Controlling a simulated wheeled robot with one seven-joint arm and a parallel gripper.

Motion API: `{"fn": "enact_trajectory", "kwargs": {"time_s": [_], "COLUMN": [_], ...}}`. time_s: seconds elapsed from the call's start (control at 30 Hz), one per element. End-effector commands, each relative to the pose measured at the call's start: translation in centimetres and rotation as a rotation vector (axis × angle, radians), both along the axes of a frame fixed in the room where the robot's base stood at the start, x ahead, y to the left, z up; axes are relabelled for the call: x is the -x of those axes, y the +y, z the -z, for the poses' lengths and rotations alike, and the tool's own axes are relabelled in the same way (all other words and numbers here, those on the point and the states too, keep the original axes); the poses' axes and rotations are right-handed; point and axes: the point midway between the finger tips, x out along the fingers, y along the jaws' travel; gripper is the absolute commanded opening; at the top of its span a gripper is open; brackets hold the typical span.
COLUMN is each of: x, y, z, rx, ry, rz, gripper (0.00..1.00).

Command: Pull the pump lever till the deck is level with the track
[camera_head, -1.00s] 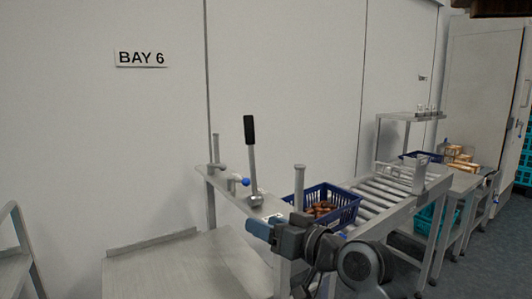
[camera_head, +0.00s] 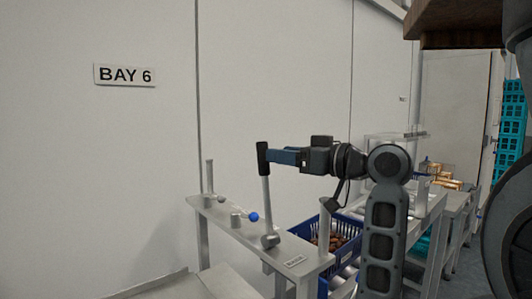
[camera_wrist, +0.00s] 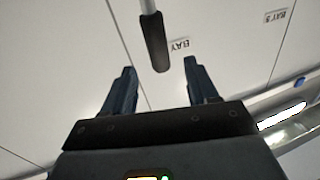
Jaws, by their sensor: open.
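The pump lever is a pale metal rod with a black grip (camera_head: 263,158), standing nearly upright on a narrow metal plate (camera_head: 222,218). My gripper (camera_head: 275,156) is at grip height, with its fingertips at the right side of the black grip. It is open. In the wrist view the lever's grip (camera_wrist: 155,42) shows ahead of and between the two fingertips (camera_wrist: 160,68); I cannot tell if they touch it. A blue crate (camera_head: 310,228) of brown dates stands behind the plate. The roller track (camera_head: 345,272) is partly hidden by my arm, and its height against the deck is unclear.
A blue-knobbed valve (camera_head: 253,217) and a short post (camera_head: 210,177) stand on the plate, left of the lever. A bare metal table (camera_head: 165,287) is at lower left. A wall with a BAY 6 sign (camera_head: 125,75) runs behind. A brown overhang (camera_head: 460,22) shows at top right.

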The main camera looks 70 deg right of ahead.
Motion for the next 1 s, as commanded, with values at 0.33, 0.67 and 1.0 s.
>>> {"fn": "enact_trajectory", "kwargs": {"time_s": [0.33, 0.67, 1.0], "x": [-2.8, -6.7, -7.4], "y": [-0.8, -2.1, -2.3], "z": [-0.2, -0.2, -0.1], "rx": [0.002, 0.003, 0.003], "ry": [0.003, 0.002, 0.002], "rz": [-0.004, -0.001, 0.000], "gripper": [0.58, 0.58, 0.58]}}
